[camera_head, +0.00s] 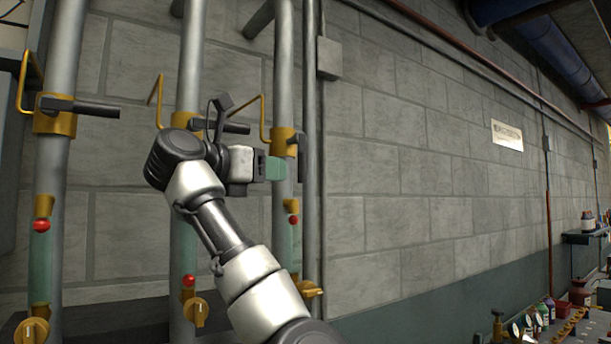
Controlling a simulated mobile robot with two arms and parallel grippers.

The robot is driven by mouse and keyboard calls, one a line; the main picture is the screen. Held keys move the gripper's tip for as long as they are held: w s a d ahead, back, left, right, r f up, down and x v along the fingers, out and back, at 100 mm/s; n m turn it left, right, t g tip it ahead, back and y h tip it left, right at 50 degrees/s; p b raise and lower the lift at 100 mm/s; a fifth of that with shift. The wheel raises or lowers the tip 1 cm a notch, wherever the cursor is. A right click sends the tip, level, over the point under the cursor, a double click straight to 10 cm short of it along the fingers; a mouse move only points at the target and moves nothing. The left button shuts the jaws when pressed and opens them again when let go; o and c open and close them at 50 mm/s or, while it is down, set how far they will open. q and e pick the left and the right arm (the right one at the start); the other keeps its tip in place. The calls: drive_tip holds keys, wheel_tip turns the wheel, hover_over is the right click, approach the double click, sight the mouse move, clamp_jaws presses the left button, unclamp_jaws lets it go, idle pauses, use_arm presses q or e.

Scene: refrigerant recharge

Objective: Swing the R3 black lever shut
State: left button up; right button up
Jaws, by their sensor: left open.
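Three grey vertical pipes carry brass valve bodies with black levers; I can read no R3 label. On the right pipe (284,60), the black lever (301,160) hangs down along the pipe from its brass valve body (283,136). The black levers of the left pipe (80,107) and middle pipe (236,128) stick out sideways to the right. My left gripper (276,168), with green fingers, is open in front of the right pipe, just left of the hanging lever. I cannot tell whether it touches the lever. My right gripper is not in view.
Yellow bent brackets (262,115) stand out beside the valves. Red knobs (188,281) and brass handles (310,289) sit lower on the pipes. A thin conduit (322,200) runs just right of the right pipe. A bench with gauges and bottles (535,322) is at lower right.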

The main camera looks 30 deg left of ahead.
sight(299, 168)
use_arm(q)
drive_tip(key=shift+w+d+r+p, duration=0.9)
drive_tip(key=shift+d+p, duration=0.1)
drive_tip(key=shift+p, duration=0.25)
drive_tip(key=w+p, duration=0.1)
drive_tip(key=w+d+p, duration=0.1)
drive_tip(key=w, duration=0.2)
drive_tip(key=w+p, duration=0.1)
drive_tip(key=w, duration=0.1)
drive_tip(key=shift+w+a+f, duration=0.2)
drive_tip(key=shift+w+f, duration=0.05)
drive_tip(key=shift+f, duration=0.1)
drive_tip(key=shift+w+d+p, duration=0.25)
drive_tip(key=shift+w+p, duration=0.1)
drive_tip(key=shift+w, duration=0.15)
drive_tip(key=shift+c, duration=0.3)
drive_tip(key=shift+w+a+f, duration=0.1)
drive_tip(key=c, duration=0.5)
drive_tip(key=shift+c, duration=1.2)
clamp_jaws()
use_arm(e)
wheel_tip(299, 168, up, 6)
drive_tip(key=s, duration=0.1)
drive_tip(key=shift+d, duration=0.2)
